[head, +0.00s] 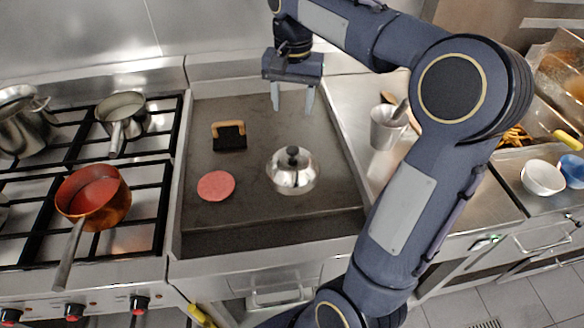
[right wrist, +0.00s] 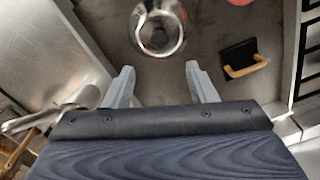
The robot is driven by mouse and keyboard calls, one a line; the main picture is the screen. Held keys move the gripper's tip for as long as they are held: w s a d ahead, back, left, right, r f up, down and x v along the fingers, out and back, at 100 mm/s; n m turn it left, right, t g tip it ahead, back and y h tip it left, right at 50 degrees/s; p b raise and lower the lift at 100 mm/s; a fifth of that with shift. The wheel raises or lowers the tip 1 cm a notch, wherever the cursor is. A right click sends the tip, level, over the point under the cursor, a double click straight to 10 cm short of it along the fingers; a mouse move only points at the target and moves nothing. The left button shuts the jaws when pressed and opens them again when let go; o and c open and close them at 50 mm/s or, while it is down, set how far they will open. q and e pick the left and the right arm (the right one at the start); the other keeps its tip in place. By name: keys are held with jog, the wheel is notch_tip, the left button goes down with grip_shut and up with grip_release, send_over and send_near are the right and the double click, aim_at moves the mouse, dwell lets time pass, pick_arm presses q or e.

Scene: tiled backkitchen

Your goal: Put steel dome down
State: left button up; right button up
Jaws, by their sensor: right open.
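The steel dome (head: 292,172), shiny with a black knob on top, sits upright on the flat griddle (head: 330,190), towards its right side. It also shows in the right wrist view (right wrist: 158,22) at the top, cut off by the frame edge. My right gripper (head: 293,112) is open and empty, above the back of the griddle and apart from the dome. Its two fingers also show in the right wrist view (right wrist: 162,85), with nothing between them. My left gripper is not in view.
A pink patty (head: 216,186) and a black press with a wooden handle (head: 229,136) lie left of the dome. The stove with an orange pan (head: 93,197) stands further left. A steel container with utensils (head: 387,128) stands right of the griddle.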

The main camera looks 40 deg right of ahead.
jog(key=s+a+f+n+t+y, duration=0.1)
jog(key=s+a+f+n+t, duration=0.1)
jog(key=s+a+f+n, duration=0.2)
jog(key=s+a+f+n+t+y, duration=0.2)
jog(key=s+a+f+n+t, duration=0.1)
jog(key=s+a, duration=0.7)
jog(key=s+f+n, duration=0.1)
jog(key=s+f, duration=0.1)
jog(key=s, duration=0.2)
jog(key=shift+s+a+f+y, duration=0.2)
jog(key=shift+a+f+y, duration=0.05)
jog(key=shift+f+y, duration=0.1)
jog(key=shift+o, duration=0.3)
dwell(5.3)
